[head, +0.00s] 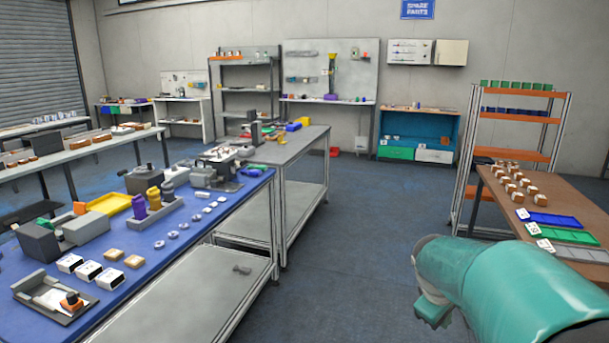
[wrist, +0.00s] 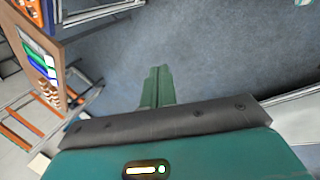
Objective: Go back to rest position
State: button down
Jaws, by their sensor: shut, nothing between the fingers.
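My arm shows as a large teal link at the lower right of the head view, over the floor beside the brown table. My gripper (wrist: 157,88) shows in the wrist view with its two green fingers together, shut and empty. It points out over the bare blue-grey floor and touches nothing. In the head view my gripper's fingers are mostly hidden by the arm.
A blue-topped workbench (head: 200,245) with scanner, boxes and small parts stands at the left. A brown table (head: 590,205) with several boxes and coloured trays (head: 555,219) is at the right, before a shelf rack (head: 515,129). The floor (head: 365,215) between is clear.

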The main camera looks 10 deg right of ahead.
jog(key=s+a+r+m+t+y, duration=0.2)
jog(key=s+a, duration=0.4)
jog(key=a, duration=0.6)
jog(key=s+a+r+m+t+y, duration=0.2)
jog(key=s+a+r, duration=0.2)
jog(key=a, duration=0.8)
jog(key=s, duration=0.2)
jog(key=shift+s+a+y, duration=0.3)
jog(key=shift+s+a, duration=0.05)
jog(key=shift+d, duration=0.2)
